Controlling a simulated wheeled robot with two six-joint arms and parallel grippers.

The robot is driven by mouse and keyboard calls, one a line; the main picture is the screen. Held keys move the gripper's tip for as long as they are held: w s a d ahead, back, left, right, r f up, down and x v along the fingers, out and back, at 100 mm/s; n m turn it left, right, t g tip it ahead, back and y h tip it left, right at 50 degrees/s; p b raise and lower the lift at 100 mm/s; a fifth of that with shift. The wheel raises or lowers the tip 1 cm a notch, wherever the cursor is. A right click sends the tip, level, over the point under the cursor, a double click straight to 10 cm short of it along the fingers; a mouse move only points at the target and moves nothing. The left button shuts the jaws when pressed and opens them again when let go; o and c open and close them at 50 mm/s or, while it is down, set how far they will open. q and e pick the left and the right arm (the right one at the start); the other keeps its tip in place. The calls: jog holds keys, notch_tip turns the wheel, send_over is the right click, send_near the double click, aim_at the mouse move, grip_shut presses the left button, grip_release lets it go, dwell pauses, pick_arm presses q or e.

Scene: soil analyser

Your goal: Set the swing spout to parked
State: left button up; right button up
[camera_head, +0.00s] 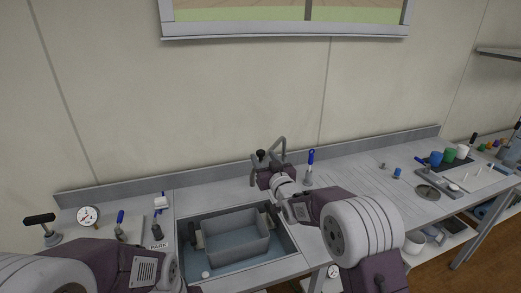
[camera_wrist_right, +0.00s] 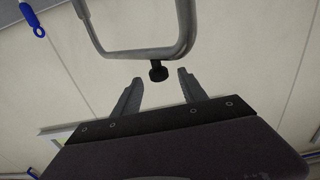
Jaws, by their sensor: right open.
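The swing spout (camera_head: 283,146) is a bent grey tube rising behind the sink. In the right wrist view its tube (camera_wrist_right: 140,54) makes a wide U across the top, with a black knob (camera_wrist_right: 158,71) beside its bend. The knob also shows in the head view (camera_head: 261,155). My right gripper (camera_head: 264,170) is at the spout; the wrist view shows its two fingers (camera_wrist_right: 159,80) apart, with the knob just beyond and between the tips. I cannot tell whether they touch it.
The sink (camera_head: 286,240) holds a grey tub (camera_head: 236,236). A blue-handled tap (camera_head: 310,160) stands right of the spout. A dial gauge (camera_head: 88,215) and a black-handled lever (camera_head: 40,219) are at the left. The counter right of the tap (camera_head: 350,172) is mostly clear.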

aim_at(262, 155)
jog(key=p+x, duration=0.1)
jog(key=x, duration=0.3)
jog(key=shift+w+d+f, duration=0.1)
jog(key=shift+c, duration=0.7)
grip_shut()
dwell(0.6)
